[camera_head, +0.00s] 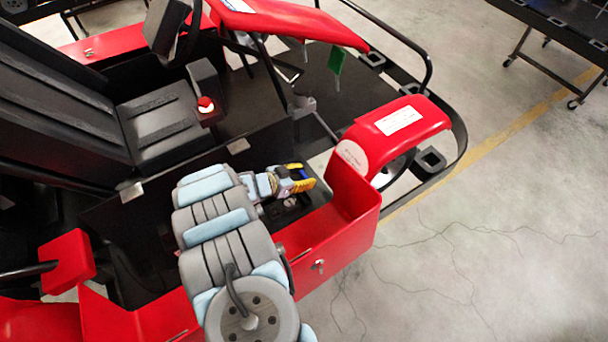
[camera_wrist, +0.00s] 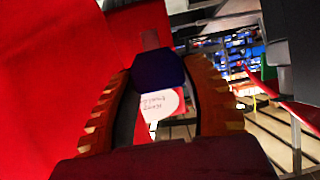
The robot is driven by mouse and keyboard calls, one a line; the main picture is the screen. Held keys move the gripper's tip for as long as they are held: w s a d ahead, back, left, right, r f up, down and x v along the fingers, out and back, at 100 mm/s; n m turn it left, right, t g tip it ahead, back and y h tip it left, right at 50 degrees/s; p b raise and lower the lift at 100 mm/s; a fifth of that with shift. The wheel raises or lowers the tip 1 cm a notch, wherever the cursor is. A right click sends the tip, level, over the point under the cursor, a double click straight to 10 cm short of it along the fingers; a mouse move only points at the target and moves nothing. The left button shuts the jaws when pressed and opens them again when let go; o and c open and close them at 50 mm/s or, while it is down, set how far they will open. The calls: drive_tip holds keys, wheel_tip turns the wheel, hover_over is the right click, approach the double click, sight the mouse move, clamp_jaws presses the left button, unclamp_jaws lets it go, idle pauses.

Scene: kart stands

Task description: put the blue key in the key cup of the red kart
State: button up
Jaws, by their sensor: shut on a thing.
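The red kart (camera_head: 402,122) fills much of the head view. My gripper (camera_head: 300,176) is inside the kart's side area, left of the upright red corner panel (camera_head: 350,195). In the wrist view its orange fingers (camera_wrist: 160,72) are shut on the blue key. The key's dark blue head (camera_wrist: 158,80) sits between the fingertips, and a thin brownish part (camera_wrist: 150,40) extends beyond it. In the head view a small patch of blue (camera_head: 303,172) shows between the yellow fingers. I cannot tell for certain which part is the key cup.
A black seat (camera_head: 158,125) and a red button on a dark box (camera_head: 205,104) are to the left. A small grey fitting (camera_head: 303,106) stands above my gripper in the picture. A green tag (camera_head: 336,60) hangs nearby. Open floor (camera_head: 490,240) lies to the right.

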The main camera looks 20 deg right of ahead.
drive_tip(key=shift+f+b, duration=0.1)
drive_tip(key=shift+b, duration=0.25)
drive_tip(key=shift+f+b, duration=3)
drive_tip(key=shift+f, duration=0.7)
drive_tip(key=o, duration=1)
drive_tip(key=shift+v, duration=6)
